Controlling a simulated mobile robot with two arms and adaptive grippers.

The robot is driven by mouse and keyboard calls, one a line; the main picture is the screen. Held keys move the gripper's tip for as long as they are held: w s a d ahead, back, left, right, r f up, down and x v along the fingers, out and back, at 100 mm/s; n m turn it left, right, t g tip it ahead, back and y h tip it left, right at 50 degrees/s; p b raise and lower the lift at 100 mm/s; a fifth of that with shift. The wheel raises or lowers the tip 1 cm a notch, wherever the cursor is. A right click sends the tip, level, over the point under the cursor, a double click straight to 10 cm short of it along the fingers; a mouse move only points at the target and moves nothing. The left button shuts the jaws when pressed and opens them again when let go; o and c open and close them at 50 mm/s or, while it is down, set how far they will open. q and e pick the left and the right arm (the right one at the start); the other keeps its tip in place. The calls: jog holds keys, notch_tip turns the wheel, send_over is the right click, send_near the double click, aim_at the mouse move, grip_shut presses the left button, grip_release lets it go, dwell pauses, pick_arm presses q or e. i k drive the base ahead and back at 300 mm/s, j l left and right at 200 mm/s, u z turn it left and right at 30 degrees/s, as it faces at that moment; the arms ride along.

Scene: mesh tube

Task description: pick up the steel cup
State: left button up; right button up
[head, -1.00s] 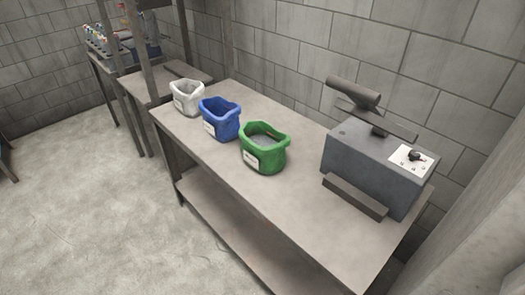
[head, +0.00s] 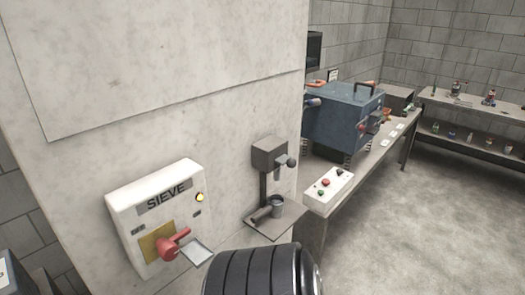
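A small grey cup (head: 277,206), which looks like the steel cup, stands upright on a small wall shelf (head: 262,226) in the head view. It is right of the middle, below a grey box-shaped fixture (head: 270,155) with a dark knob. A dark bar-like part lies on the shelf just left of the cup. Neither of my grippers is in view.
A white SIEVE panel (head: 160,213) with a red lever (head: 174,243) juts from the wall at left. A black ribbed cylinder (head: 255,275) fills the bottom middle. A blue machine (head: 345,118) and a button box (head: 328,191) stand on a bench at right. Floor at right is clear.

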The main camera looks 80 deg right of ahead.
aim_at(275, 208)
jog(key=k+j+z, duration=0.1)
jog(key=z, duration=2.6)
